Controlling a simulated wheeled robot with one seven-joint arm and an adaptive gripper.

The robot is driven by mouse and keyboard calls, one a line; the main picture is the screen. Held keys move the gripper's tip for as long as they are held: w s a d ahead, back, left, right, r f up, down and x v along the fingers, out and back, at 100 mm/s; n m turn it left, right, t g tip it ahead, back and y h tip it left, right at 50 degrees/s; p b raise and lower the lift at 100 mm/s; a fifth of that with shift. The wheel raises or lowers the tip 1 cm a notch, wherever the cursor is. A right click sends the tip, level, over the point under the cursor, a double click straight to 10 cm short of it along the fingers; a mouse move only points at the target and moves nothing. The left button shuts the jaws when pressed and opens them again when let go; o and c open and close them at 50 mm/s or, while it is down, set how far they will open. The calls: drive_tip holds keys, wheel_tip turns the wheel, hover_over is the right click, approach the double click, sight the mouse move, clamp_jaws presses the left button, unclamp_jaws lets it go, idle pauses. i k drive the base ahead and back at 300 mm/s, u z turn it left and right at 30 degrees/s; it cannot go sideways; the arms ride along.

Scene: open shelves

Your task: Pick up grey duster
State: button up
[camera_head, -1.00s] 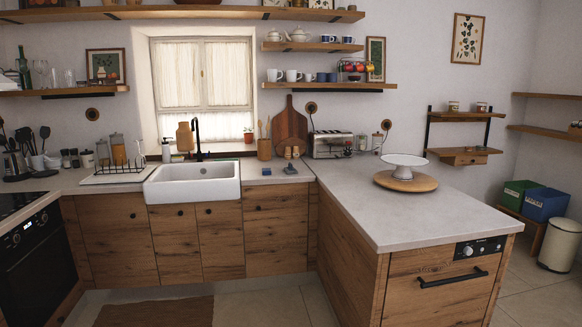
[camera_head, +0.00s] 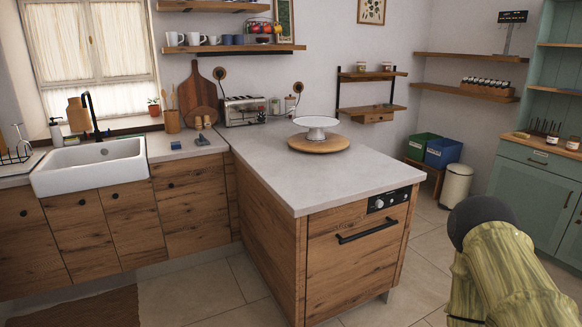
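I cannot make out a grey duster for certain in the head view. A small dark grey-blue object (camera_head: 201,141) lies on the counter right of the sink, too small to identify. A small blue object (camera_head: 175,145) lies to its left. Part of my arm (camera_head: 510,275), yellow-green with a dark rounded end, shows at the lower right. My gripper is out of view, so its state is hidden.
A white sink (camera_head: 90,170) is set in the left counter. The peninsula counter (camera_head: 275,180) bears a white cake stand (camera_head: 316,124) on a round wooden board (camera_head: 318,144). A cream bin (camera_head: 456,186) and a green cabinet (camera_head: 535,190) stand right. Floor between is partly open.

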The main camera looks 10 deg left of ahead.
sight(201, 141)
drive_tip(key=u, duration=0.8)
drive_tip(key=i, duration=1.35)
drive_tip(key=u, duration=0.95)
drive_tip(key=i, duration=1.7)
drive_tip(key=z, duration=0.35)
drive_tip(key=i, duration=1.15)
drive_tip(key=z, duration=0.3)
